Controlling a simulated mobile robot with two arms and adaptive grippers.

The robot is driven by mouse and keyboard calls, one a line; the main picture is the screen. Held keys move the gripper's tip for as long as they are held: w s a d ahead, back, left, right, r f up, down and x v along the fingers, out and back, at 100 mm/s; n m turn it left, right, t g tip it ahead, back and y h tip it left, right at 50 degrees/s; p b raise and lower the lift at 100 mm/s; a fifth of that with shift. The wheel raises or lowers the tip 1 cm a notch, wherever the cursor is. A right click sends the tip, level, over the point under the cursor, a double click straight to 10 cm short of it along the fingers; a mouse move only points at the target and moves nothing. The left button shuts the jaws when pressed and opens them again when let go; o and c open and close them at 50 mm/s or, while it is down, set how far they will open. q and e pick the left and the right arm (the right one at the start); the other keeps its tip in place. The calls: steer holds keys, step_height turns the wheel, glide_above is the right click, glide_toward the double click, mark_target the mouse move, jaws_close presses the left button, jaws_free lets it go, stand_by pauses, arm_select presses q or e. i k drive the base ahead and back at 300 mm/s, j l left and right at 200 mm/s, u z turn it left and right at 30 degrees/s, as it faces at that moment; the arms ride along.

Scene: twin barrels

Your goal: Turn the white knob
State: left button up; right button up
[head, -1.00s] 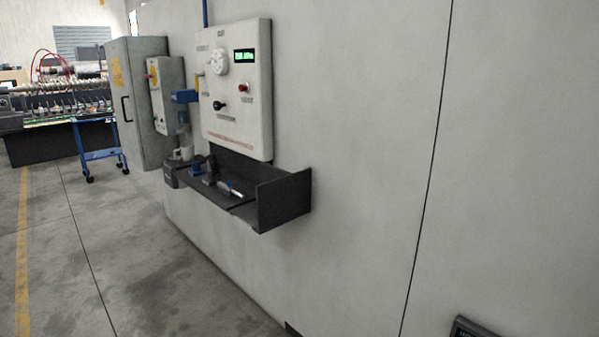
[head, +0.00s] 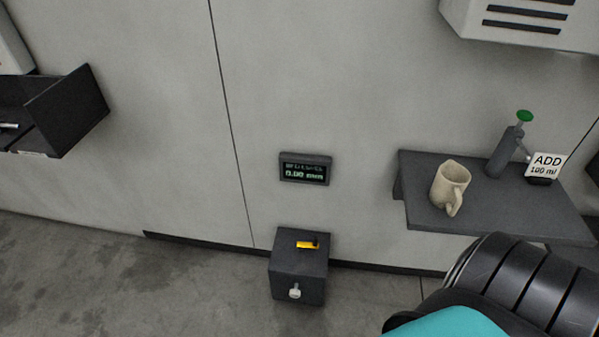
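A small white knob (head: 294,291) sticks out from the front face of a dark grey box (head: 287,268). The box stands low against the wall, near the floor, at the lower middle of the head view. A yellow and black object (head: 307,244) lies on top of the box. A dark ribbed arm part with a teal patch, mine, fills the lower right corner. Neither of my grippers is in view.
A small display (head: 305,169) sits on the wall above the box. A dark wall tray (head: 66,112) is at the left. Floor at lower left is clear.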

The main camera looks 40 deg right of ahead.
mark_target(295, 293)
steer(key=k+l+z, duration=0.15)
steer(key=z, duration=0.9)
